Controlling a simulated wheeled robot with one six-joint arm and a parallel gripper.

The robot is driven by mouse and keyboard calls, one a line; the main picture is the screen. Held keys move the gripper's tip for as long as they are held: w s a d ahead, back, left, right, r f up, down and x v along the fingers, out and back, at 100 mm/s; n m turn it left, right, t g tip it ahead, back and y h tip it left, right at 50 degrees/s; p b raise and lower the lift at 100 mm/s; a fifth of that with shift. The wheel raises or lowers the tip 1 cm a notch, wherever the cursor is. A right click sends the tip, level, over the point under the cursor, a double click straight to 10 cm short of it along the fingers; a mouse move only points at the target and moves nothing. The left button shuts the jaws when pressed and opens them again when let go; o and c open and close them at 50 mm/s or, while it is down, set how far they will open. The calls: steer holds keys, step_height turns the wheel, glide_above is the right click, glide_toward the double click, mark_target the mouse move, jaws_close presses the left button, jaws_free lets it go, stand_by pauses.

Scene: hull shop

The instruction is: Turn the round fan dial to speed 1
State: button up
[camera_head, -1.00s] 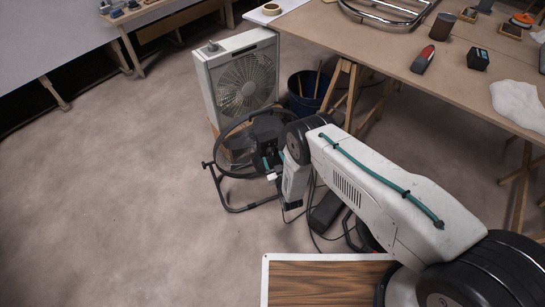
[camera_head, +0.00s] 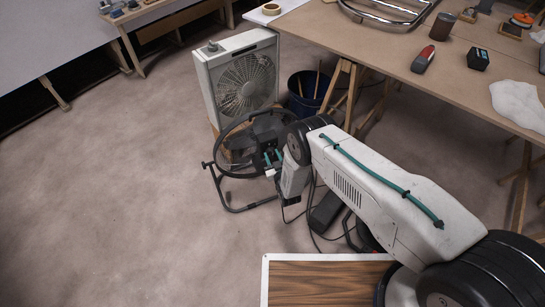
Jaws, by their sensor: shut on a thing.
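A black round floor fan (camera_head: 220,165) on a tubular stand is left of the middle, partly covered by my arm. My gripper (camera_head: 270,158), with teal parts showing, is at the dark motor housing in the middle of this fan. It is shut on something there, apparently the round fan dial. The dial is hidden by the gripper and wrist, so its setting cannot be read. A white box fan (camera_head: 243,82) stands just behind, with a small grey knob (camera_head: 213,46) on its top; my gripper is apart from that knob.
A brown workbench (camera_head: 400,45) with tools is at the right. A dark blue bucket (camera_head: 306,92) stands beneath its left end. Cables and a black box (camera_head: 325,212) lie by the fan. A white-rimmed wooden panel (camera_head: 320,257) is in front. The floor at left is clear.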

steer(key=m, duration=0.4)
steer(key=shift+d+m+g, duration=0.1)
steer(key=shift+m+g, duration=0.3)
steer(key=shift+m, duration=1.7)
steer(key=o, duration=1)
steer(key=v, duration=0.7)
steer(key=shift+s+d, duration=0.1)
steer(key=shift+s, duration=0.25)
